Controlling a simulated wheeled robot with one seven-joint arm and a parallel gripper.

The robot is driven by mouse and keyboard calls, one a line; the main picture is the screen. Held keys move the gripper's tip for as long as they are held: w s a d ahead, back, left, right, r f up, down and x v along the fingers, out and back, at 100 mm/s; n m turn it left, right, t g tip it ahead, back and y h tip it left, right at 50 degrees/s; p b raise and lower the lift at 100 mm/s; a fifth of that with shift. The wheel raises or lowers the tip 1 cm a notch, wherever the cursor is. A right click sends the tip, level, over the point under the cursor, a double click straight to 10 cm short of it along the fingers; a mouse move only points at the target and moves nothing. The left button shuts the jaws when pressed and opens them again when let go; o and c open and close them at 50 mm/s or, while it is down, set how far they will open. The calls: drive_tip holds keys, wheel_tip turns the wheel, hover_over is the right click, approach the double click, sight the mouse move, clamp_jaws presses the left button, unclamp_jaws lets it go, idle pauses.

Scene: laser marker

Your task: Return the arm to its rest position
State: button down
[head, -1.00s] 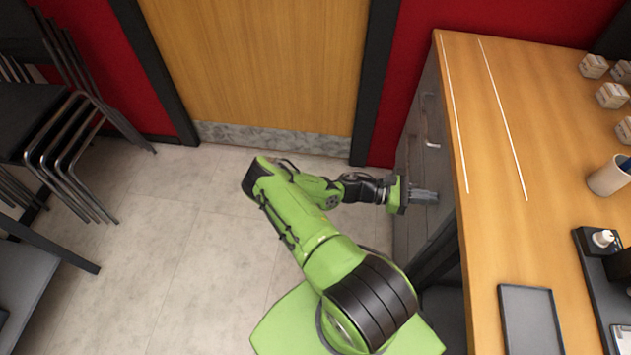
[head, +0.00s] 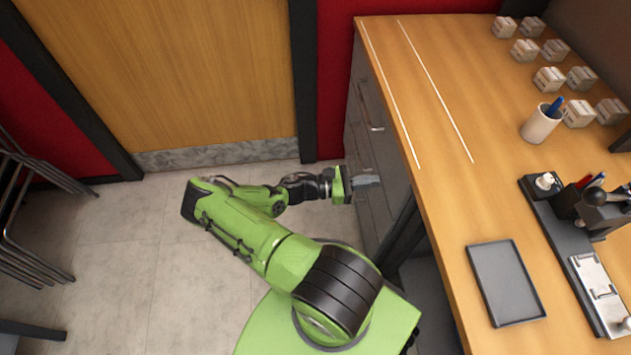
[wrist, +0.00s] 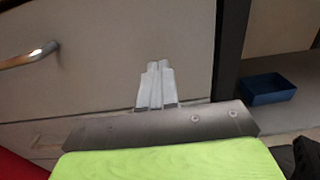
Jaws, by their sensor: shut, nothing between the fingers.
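My green arm (head: 250,238) is folded over the floor to the left of the wooden desk. My gripper (head: 372,181) points right, toward the grey drawer front under the desk top. In the wrist view my gripper (wrist: 156,84) has its two fingers together with nothing between them. The drawer front (wrist: 110,65) fills the background there, with a metal handle (wrist: 30,55) at the left. I cannot tell the exact gap between the fingertips and the drawer front.
The desk top (head: 440,190) carries a dark tray (head: 505,282), a white pen cup (head: 541,124), several small boxes (head: 549,79) and a black device (head: 600,213). Stacked chairs (head: 25,215) stand at the far left. A blue bin (wrist: 268,88) shows under the desk.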

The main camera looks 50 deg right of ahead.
drive_tip(key=v, duration=1)
drive_tip(key=shift+w, duration=0.1)
